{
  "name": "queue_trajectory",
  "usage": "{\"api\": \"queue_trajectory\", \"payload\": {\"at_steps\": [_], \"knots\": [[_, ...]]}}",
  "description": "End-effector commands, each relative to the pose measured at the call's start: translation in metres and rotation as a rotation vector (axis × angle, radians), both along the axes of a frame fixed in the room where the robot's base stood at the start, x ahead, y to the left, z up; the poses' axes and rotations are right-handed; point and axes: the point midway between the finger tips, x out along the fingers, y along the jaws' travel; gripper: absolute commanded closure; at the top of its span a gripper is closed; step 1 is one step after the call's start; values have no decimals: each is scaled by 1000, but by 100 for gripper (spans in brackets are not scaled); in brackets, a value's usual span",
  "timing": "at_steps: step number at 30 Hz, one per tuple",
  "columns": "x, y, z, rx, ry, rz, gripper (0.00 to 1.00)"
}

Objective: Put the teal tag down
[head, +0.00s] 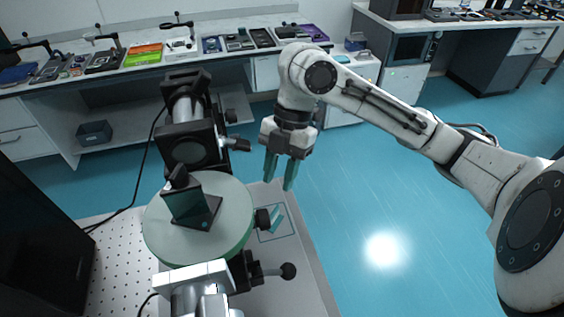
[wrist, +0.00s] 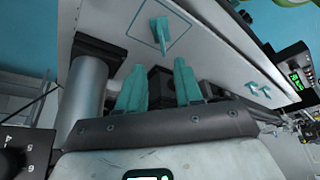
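The teal tag (head: 277,217) is a small pale teal piece within a thin outlined square on the light table top, near the table's right edge. In the wrist view it shows as a small T-like shape (wrist: 160,32) inside the outline (wrist: 165,20). My gripper (head: 280,177) hangs with its two teal fingers pointing down, above and apart from the tag. In the wrist view the fingers (wrist: 159,78) stand apart, with only dark fittings seen behind the gap. Nothing shows between them.
A round pale green disc (head: 235,222) bears a dark upright plate (head: 186,200), left of the tag. Black knobs (head: 288,270) jut out nearby. A cylinder mount (head: 190,135) stands behind the disc. Blue floor is clear to the right. A small teal piece (wrist: 258,89) lies right in the wrist view.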

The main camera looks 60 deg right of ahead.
Motion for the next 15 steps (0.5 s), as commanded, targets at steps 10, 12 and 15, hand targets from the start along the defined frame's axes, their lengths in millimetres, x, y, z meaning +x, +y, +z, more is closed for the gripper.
{"api": "queue_trajectory", "payload": {"at_steps": [10, 12, 15], "knots": [[0, -10, 24, 0, 0, -1, 65], [0, -10, 24, 0, 1, -1, 65], [0, -10, 24, 0, 1, -1, 65]]}}
